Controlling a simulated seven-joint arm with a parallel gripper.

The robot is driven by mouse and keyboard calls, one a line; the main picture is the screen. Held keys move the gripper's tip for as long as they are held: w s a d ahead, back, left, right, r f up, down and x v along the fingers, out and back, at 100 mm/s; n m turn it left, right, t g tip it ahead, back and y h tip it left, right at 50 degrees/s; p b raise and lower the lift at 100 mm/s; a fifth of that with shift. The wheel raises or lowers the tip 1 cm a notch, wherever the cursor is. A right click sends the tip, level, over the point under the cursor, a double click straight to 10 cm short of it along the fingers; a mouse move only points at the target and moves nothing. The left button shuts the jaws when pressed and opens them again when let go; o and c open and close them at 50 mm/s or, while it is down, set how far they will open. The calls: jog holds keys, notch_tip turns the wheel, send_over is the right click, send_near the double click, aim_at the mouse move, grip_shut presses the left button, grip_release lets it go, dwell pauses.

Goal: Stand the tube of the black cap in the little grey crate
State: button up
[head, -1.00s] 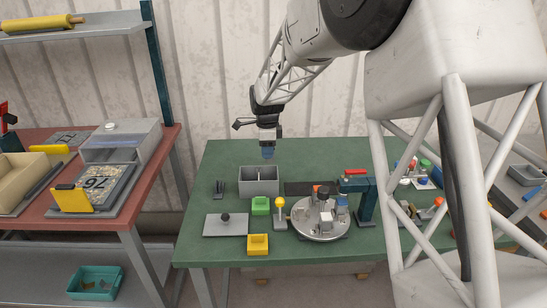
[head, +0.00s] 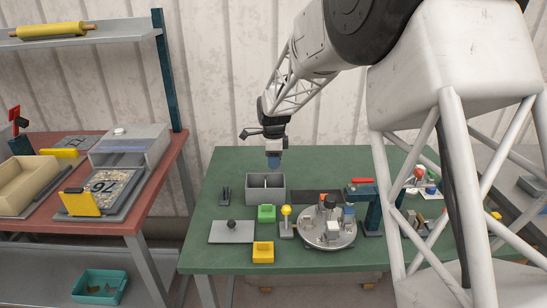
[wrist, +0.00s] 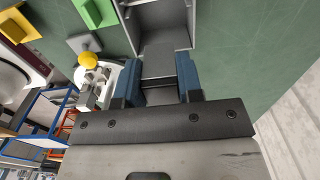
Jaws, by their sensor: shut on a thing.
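The little grey crate (head: 251,196) stands on the green table, open at the top, with a divider inside. It also shows at the top of the wrist view (wrist: 190,22). My gripper (head: 273,161) is above the crate's back side in the head view. In the wrist view its blue fingers (wrist: 160,82) are shut on a grey, square-sided piece (wrist: 159,62). The cap of this piece is hidden, so I cannot tell its colour. A dark-topped piece (head: 330,201) stands on the round turntable (head: 318,240) among other pieces.
A dark teal press with a red handle (head: 371,205) stands right of the turntable. The table behind the crate is clear.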

jog(key=shift+f, duration=3.75)
jog(key=shift+f, duration=2.05)
jog(key=o, duration=1)
jog(key=shift+c, duration=0.8)
jog(key=shift+r, duration=0.1)
jog(key=shift+r, duration=1.15)
jog(key=shift+o, duration=0.7)
jog(key=shift+r, duration=3.25)
